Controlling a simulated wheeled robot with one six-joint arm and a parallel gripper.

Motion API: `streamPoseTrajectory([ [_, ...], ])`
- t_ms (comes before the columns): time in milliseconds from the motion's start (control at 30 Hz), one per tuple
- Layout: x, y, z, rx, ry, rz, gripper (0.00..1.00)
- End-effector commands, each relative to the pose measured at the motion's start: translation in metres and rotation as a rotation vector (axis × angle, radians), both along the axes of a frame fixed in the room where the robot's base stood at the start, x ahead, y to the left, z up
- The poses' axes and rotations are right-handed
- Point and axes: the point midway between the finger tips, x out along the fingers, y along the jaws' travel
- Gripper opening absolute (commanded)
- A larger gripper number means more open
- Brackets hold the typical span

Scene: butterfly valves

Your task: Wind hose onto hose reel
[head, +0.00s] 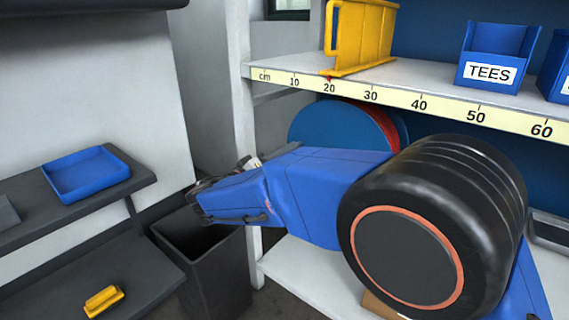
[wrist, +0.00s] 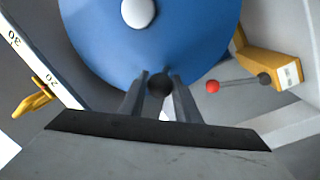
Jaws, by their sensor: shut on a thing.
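The hose reel shows in the wrist view as a large blue disc (wrist: 205,40) with a white hub (wrist: 138,12). A dark round knob (wrist: 160,83) is near the disc's edge. My gripper (wrist: 160,95) has its two fingers closed on this knob, one on each side. In the head view the reel's blue disc (head: 325,122) is under the shelf, partly hidden behind my arm. A red edge (head: 385,125) shows behind the disc; I cannot tell whether it is hose or part of the reel. My gripper's fingers are hidden in the head view. No loose hose is clearly seen.
The shelf with a centimetre scale (head: 420,104) runs above the reel and holds a yellow rack (head: 360,38) and a blue TEES bin (head: 490,70). A dark bin (head: 215,265) stands left. A rod with a red ball (wrist: 212,87) is right of the disc in the wrist view.

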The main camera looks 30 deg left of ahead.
Motion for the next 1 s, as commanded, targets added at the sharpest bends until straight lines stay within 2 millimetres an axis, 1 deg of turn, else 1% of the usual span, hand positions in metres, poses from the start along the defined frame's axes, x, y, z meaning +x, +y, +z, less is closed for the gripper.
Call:
streamPoseTrajectory([
  [33,0.000,-0.001,0.006,0.042,-0.003,-0.002,0.00],
  [100,0.000,-0.003,0.012,0.099,-0.008,-0.002,0.00],
  [367,-0.001,-0.010,0.032,0.270,-0.022,-0.002,0.00],
  [600,-0.001,-0.015,0.040,0.262,-0.021,-0.002,0.00],
  [1000,-0.001,-0.017,0.043,0.259,-0.021,-0.004,0.00],
])
